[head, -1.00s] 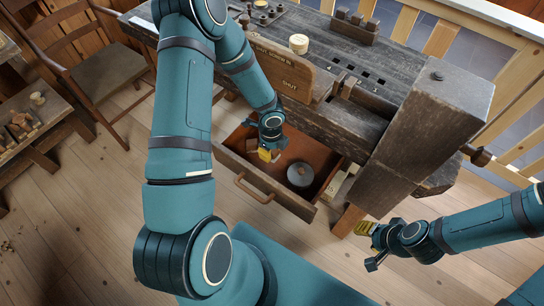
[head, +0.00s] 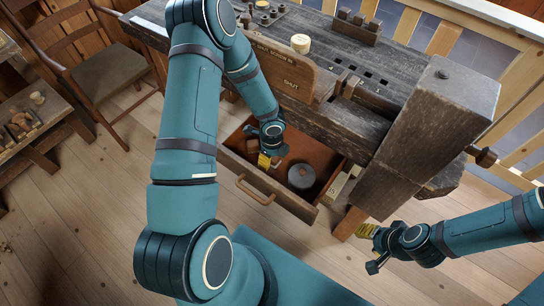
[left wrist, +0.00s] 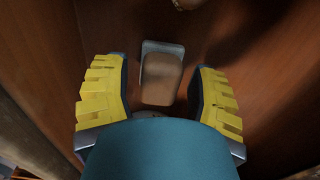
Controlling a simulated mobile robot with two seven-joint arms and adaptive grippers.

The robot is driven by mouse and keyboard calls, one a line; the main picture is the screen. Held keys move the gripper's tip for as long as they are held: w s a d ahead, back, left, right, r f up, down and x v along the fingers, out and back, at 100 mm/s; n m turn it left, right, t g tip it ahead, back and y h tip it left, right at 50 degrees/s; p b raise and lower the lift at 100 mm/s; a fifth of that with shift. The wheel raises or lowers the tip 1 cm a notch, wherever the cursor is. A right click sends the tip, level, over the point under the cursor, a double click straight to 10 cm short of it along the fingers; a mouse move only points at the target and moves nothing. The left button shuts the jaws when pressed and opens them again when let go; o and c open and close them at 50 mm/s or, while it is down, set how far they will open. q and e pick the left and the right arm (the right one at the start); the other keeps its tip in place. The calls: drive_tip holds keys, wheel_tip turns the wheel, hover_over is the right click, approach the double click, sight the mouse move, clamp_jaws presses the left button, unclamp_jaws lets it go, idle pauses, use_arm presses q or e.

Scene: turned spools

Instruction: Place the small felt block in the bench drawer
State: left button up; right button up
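The felt block (left wrist: 162,78), a small tan block with a grey backing, lies on the brown floor of the open bench drawer (head: 268,187). In the left wrist view it sits between and just beyond the two yellow-padded fingers of my left gripper (left wrist: 160,100), with a gap on each side. My left gripper is open and reaches down inside the drawer, as the head view (head: 266,160) shows. The block is hard to make out in the head view. My right gripper (head: 370,248) is open and empty, right of the drawer above the floor.
A round dark grey lidded thing (head: 301,177) stands in the drawer, right of my left gripper. Pale blocks (head: 336,187) show beside the drawer's right side. The workbench (head: 345,125) with its thick leg stands over the drawer. A chair (head: 95,75) is at left.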

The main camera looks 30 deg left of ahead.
use_arm(q)
drive_tip(key=shift+r, duration=0.3)
wheel_tip(320, 180, up, 12)
drive_tip(key=p, duration=0.4)
drive_tip(key=shift+f, duration=0.15)
